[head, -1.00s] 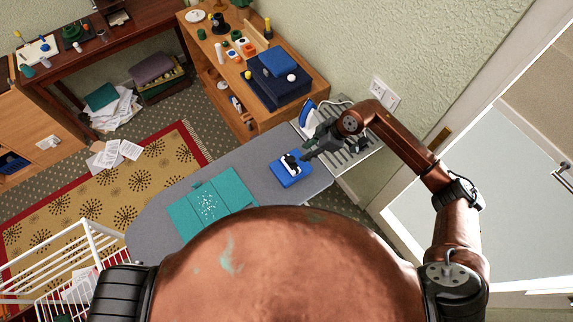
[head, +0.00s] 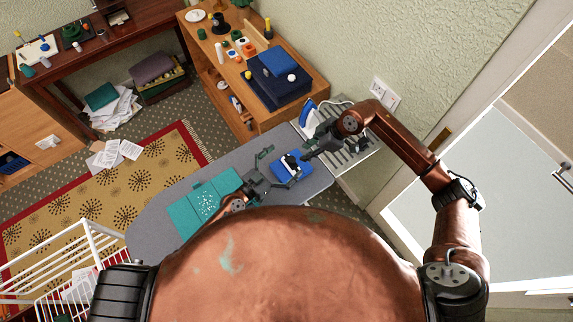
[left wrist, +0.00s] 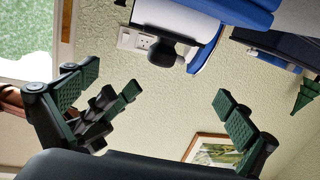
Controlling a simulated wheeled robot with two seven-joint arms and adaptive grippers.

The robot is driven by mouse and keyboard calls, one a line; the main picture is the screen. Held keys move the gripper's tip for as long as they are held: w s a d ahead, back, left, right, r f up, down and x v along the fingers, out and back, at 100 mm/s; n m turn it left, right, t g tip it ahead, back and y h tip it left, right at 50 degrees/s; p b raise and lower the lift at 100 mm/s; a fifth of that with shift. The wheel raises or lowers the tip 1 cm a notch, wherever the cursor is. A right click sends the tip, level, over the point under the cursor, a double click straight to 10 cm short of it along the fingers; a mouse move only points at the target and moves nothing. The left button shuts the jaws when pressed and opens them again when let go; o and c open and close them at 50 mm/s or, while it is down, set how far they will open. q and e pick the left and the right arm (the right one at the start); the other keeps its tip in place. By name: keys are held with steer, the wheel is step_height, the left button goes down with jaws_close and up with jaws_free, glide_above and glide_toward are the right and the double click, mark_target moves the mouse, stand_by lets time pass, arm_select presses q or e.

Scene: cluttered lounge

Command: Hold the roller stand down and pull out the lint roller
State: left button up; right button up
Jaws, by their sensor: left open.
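The blue roller stand (head: 284,174) sits on the grey ironing board (head: 150,222), with the white lint roller (head: 288,168) and its black handle (head: 291,159) on it. My left gripper (head: 275,169) is open, its fingers spread at the stand's left side, holding nothing. In the left wrist view, the open left fingers (left wrist: 172,98) are apart from the stand (left wrist: 245,12), the white roller (left wrist: 172,16) and the black handle end (left wrist: 165,52). My right gripper (head: 308,152) is just right of the handle; its finger opening and any contact are unclear.
A teal cloth (head: 188,215) lies on the board left of the stand. A blue iron (head: 307,112) stands on the slatted rest (head: 352,152) behind my right gripper. A wooden shelf unit (head: 245,90) with sewing items is behind the board.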

mark_target(289, 165)
arm_select(q)
steer(key=w+a+g, duration=0.1)
steer(key=a, duration=0.1)
steer(key=w+a+f+m, duration=0.1)
steer(key=w+a, duration=0.1)
steer(key=a, duration=0.1)
steer(key=w+a+f+g+y, duration=0.1)
steer(key=a, duration=0.1)
steer(key=shift+w+a+f+m+g, duration=0.25)
steer(key=shift+w+a+m+g, duration=0.05)
steer(key=shift+m, duration=0.1)
steer(key=shift+m+g, duration=0.3)
steer(key=shift+g, duration=0.6)
steer(key=s+d, duration=0.1)
steer(key=d, duration=0.1)
steer(key=s+d+f, duration=0.1)
steer(key=d, duration=0.2)
steer(key=s+d+f, duration=0.1)
steer(key=s+d, duration=0.1)
steer(key=shift+d, duration=0.2)
steer(key=shift+s+d+f, duration=0.1)
steer(key=shift+s+d, duration=0.05)
steer(key=shift+d, duration=0.2)
steer(key=shift+w+d+f, duration=0.15)
steer(key=shift+w+d, duration=0.05)
steer(key=shift+d, duration=0.1)
steer(key=shift+x, duration=3.45)
steer(key=shift+f, duration=0.1)
steer(key=shift+a, duration=0.1)
steer(key=shift+c, duration=0.4)
